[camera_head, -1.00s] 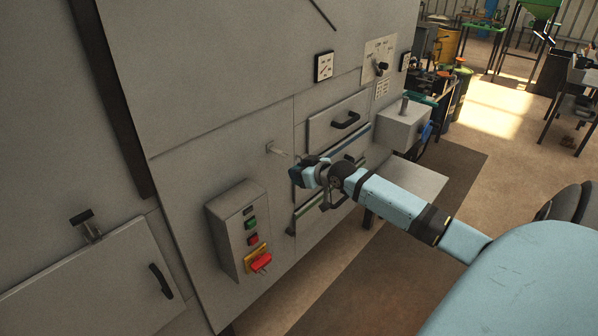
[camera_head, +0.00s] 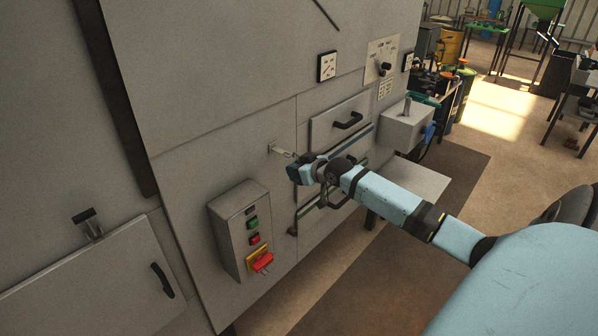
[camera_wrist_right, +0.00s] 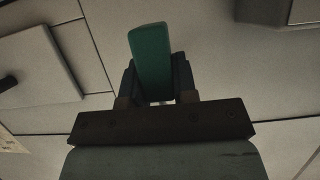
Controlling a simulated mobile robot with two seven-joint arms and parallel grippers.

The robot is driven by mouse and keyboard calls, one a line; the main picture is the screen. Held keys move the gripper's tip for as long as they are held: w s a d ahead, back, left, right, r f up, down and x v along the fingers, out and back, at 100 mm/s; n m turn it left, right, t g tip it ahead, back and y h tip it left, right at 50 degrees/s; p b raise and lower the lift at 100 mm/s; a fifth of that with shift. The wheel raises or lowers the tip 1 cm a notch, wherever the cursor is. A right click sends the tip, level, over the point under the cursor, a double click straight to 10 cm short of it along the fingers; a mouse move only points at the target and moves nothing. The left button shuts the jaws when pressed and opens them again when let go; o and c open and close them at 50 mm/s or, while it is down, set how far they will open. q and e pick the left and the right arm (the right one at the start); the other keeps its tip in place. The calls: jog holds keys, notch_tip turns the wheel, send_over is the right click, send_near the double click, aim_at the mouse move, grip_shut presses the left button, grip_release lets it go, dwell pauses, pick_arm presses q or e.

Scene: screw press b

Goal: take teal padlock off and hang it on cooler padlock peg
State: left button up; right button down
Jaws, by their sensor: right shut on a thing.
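The teal padlock (camera_wrist_right: 152,60) is held between the fingers of my right gripper (camera_wrist_right: 155,85) in the right wrist view. Its body sticks out past the fingertips. In the head view my right gripper (camera_head: 294,172) is shut on it in front of the grey machine panel, and the padlock is mostly hidden by the gripper. A small pale metal peg (camera_head: 275,148) sticks out of the panel just up and left of the gripper. Whether the padlock's shackle touches this peg cannot be told. No label marks it as the cooler peg. My left gripper is not in view.
A grey control box (camera_head: 236,232) with green and red buttons and a red switch (camera_head: 262,262) projects below left of the gripper. A door (camera_head: 95,285) with a dark latch (camera_head: 87,222) is at lower left.

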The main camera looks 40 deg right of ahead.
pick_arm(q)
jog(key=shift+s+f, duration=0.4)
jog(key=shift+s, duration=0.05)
pick_arm(e)
jog(key=shift+w+a, duration=0.1)
jog(key=shift+w, duration=0.45)
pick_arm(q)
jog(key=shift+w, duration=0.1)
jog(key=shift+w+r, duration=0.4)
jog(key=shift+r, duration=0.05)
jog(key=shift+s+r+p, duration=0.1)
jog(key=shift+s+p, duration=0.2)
pick_arm(e)
jog(key=shift+r, duration=0.1)
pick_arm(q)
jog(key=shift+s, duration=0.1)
